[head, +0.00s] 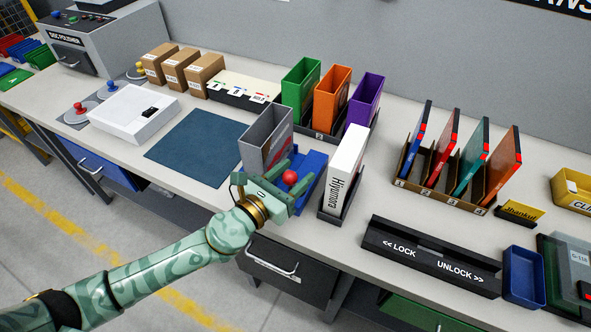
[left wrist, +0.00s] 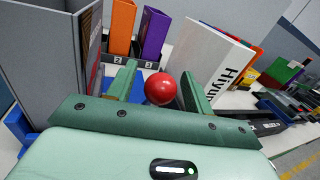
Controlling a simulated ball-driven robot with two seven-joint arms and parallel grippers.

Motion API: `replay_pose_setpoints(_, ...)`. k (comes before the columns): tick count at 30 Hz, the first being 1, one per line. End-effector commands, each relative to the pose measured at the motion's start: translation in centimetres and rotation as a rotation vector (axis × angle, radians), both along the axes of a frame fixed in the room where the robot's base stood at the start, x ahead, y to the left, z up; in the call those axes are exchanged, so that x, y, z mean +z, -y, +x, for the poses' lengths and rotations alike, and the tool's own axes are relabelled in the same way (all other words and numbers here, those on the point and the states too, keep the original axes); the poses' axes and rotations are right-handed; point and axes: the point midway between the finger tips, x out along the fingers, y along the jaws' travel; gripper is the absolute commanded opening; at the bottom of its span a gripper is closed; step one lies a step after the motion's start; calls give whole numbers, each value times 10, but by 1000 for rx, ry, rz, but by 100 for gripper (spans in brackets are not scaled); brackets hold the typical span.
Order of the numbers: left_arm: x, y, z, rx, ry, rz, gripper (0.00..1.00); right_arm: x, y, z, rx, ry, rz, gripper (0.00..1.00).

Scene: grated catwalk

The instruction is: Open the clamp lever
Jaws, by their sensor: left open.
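A red ball knob (head: 290,176), which looks like the end of the clamp lever, stands at a blue base (head: 314,163) on the bench. My left gripper (head: 293,181) is at the knob, coming in from the front left. In the left wrist view its two green fingers (left wrist: 160,86) are open, with the red knob (left wrist: 160,88) showing between them; I cannot tell whether either touches it. The lever's shaft and the clamp's lower parts are hidden by the gripper. My right gripper is not in view.
A grey bin (head: 265,138) stands close left of the gripper, and a white Hiyumora binder (head: 346,165) in a holder close right. Green, orange and purple (head: 365,100) bins stand behind. A LOCK/UNLOCK tray (head: 430,258) lies front right. The dark blue mat (head: 197,147) is bare.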

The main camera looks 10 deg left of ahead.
Motion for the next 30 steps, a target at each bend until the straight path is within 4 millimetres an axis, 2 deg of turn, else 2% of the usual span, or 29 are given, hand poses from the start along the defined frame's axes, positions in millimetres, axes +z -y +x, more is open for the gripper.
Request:
replay_pose_setpoints(4,0,5,8,0,-1,1,52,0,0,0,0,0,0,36)
replay_pose_setpoints(12,-1,6,9,0,-1,0,52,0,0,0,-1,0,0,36)
replay_pose_setpoints(17,0,6,9,0,-1,0,8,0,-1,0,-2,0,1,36)
replay_pose_setpoints(20,0,6,9,0,-1,0,8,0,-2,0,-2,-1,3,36)
replay_pose_setpoints(25,3,11,26,2,1,-2,8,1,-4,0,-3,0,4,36)
replay_pose_setpoints(30,1,13,34,2,-2,-1,8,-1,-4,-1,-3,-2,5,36)
